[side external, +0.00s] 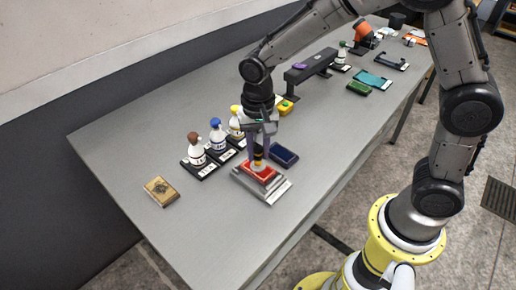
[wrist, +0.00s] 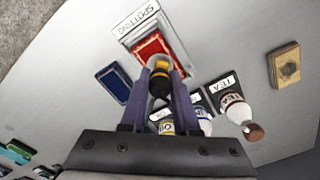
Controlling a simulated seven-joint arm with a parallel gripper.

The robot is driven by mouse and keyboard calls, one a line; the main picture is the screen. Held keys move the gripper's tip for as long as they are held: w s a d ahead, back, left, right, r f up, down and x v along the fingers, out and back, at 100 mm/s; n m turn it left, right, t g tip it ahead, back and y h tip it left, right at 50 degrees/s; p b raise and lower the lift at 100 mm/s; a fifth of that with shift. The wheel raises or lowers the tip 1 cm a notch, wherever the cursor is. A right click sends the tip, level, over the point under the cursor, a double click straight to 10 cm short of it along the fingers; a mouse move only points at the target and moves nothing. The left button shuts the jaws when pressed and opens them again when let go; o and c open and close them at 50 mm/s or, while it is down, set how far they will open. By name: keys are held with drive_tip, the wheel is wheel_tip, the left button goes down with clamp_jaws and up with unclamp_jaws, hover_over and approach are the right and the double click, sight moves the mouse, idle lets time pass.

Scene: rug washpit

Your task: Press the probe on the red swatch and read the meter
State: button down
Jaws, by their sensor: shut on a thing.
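The red swatch (side external: 262,178) lies on a grey stepped plate (side external: 272,194) near the front of the table. It also shows in the wrist view (wrist: 148,44), beside a label reading SPOTTING. My gripper (side external: 259,151) is shut on the probe, a dark piece with a yellow band (wrist: 160,84), and holds it upright over the swatch. The probe's lower end is at the swatch; whether it touches is hidden. A small yellow device with a green face (side external: 286,106), possibly the meter, sits behind my gripper; no reading is legible.
Bottles with brown (side external: 196,148), blue (side external: 217,135) and yellow caps stand on labelled dark pads left of the plate. A dark blue swatch (side external: 284,155) lies right of it. A tan block (side external: 161,191) lies at the left. A black raised bar (side external: 312,70) stands farther back.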

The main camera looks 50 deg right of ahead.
sight(258, 147)
drive_tip(key=shift+f, duration=0.4)
idle(1.1)
drive_tip(key=shift+r, duration=0.1)
drive_tip(key=shift+r, duration=3.5)
drive_tip(key=w+d+f+n, duration=0.2)
drive_tip(key=d+f, duration=0.1)
drive_tip(key=d, duration=0.2)
drive_tip(key=w+d+f+n, duration=0.3)
drive_tip(key=d, duration=0.3)
drive_tip(key=w+d+f+n, duration=0.2)
drive_tip(key=d+f, duration=0.1)
drive_tip(key=d, duration=0.3)
drive_tip(key=shift+w+f+n, duration=0.25)
drive_tip(key=shift+n, duration=0.05)
drive_tip(key=shift+s, duration=0.1)
